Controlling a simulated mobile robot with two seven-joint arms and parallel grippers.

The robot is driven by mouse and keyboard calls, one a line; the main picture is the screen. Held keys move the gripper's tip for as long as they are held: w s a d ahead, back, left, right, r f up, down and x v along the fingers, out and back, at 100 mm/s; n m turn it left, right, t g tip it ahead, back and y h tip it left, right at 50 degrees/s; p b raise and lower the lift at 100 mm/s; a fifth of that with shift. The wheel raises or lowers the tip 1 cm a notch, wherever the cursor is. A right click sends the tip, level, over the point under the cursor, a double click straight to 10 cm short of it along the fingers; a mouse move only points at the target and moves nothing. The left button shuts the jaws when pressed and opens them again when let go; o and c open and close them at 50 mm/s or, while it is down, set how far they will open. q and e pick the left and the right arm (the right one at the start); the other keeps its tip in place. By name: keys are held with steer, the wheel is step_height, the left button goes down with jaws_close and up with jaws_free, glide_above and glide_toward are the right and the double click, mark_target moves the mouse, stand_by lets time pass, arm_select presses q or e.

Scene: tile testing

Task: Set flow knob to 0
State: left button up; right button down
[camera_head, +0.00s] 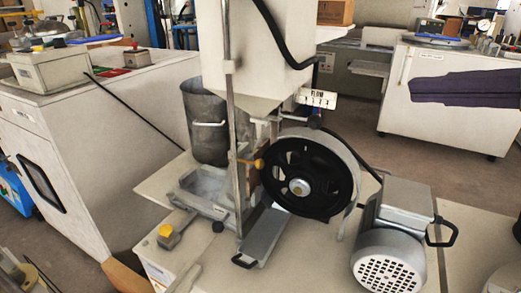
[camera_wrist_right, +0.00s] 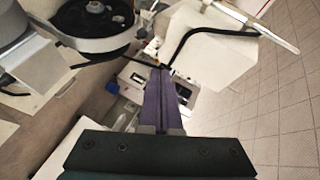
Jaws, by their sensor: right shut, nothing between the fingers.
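The FLOW label (camera_head: 317,98), a small white plate with a row of digits, is fixed at the lower right of the white hopper in the head view. A small dark round piece (camera_head: 314,122) just below it looks like the flow knob; its pointer and setting are too small to read. My right gripper (camera_head: 414,91), with purple fingers, comes in from the right edge, apart from the label and to its right. It is shut and empty. In the right wrist view its fingers (camera_wrist_right: 160,74) are together, pointing towards the machine. My left gripper is not in view.
The white hopper (camera_head: 268,45) stands above a black flywheel (camera_head: 297,177). A grey motor (camera_head: 392,248) is at the front right, and a metal bucket (camera_head: 207,130) is left of the hopper. A black hose (camera_head: 284,38) hangs near the label. Open space lies between label and gripper.

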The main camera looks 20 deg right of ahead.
step_height(320, 180, down, 8)
steer(key=d+m+t+b, duration=0.2)
steer(key=d+b, duration=0.1)
steer(key=b, duration=0.9)
glide_toward(320, 122)
steer(key=w+d, duration=0.4)
steer(key=w, duration=0.1)
arm_select(q)
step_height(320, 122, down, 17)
steer(key=b, duration=0.1)
arm_select(e)
steer(key=shift+m, duration=0.3)
steer(key=w+a, duration=0.1)
steer(key=w+a+f, duration=0.1)
steer(key=a, duration=0.1)
steer(key=shift+a, duration=0.2)
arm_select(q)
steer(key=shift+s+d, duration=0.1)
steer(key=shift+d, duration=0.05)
